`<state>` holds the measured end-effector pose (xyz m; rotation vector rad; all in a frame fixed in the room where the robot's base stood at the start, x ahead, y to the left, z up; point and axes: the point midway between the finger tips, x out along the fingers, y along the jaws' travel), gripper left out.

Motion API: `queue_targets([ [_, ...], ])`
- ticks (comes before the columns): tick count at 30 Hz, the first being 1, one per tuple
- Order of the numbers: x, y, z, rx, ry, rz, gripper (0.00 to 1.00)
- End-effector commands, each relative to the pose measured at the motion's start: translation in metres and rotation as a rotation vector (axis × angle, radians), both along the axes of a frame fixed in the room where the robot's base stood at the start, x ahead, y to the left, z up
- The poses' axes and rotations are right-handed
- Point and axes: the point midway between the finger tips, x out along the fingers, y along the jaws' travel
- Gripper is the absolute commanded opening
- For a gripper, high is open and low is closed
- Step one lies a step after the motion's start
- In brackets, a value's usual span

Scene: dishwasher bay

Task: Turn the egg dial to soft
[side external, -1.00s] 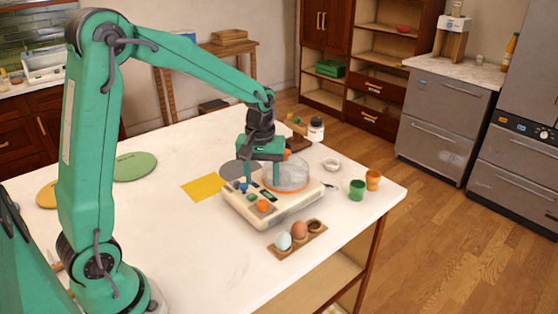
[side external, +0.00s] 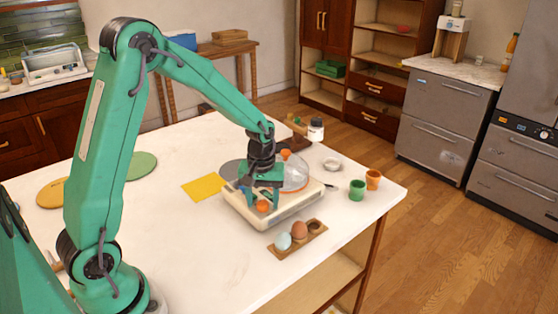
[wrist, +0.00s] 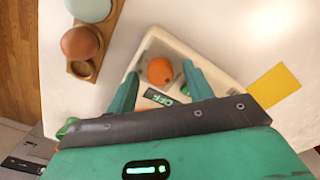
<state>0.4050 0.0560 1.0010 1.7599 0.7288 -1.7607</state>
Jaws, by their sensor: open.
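The egg cooker (side external: 287,214) is a cream box on the white table, with a clear dome (side external: 295,176) at its back. Its orange dial (side external: 263,206) is on the front part of the top. In the wrist view the dial (wrist: 160,71) shows between the fingertips of my gripper (wrist: 159,76). The fingers stand apart on either side of it, and I cannot tell whether they touch it. In the side view my gripper (side external: 261,200) points down over the cooker's front.
A wooden egg holder (side external: 284,254) with a pale blue egg (side external: 283,241) and a brown egg (side external: 299,230) lies in front of the cooker. Green (side external: 357,190) and orange (side external: 373,179) cups stand at right. A yellow sheet (side external: 203,187) lies at left. The table's front left is clear.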

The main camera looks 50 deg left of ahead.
Motion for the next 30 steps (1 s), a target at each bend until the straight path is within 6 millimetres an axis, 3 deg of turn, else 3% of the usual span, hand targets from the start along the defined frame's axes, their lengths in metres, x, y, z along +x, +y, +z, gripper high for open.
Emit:
queue_targets([
  [9,0.0000,0.0000,-0.0023,0.000,0.000,0.000,0.51],
  [16,0.0000,0.0000,-0.0020,0.000,0.000,0.000,0.07],
  [30,0.0002,0.0001,-0.0016,0.000,-0.001,-0.069,0.07],
])
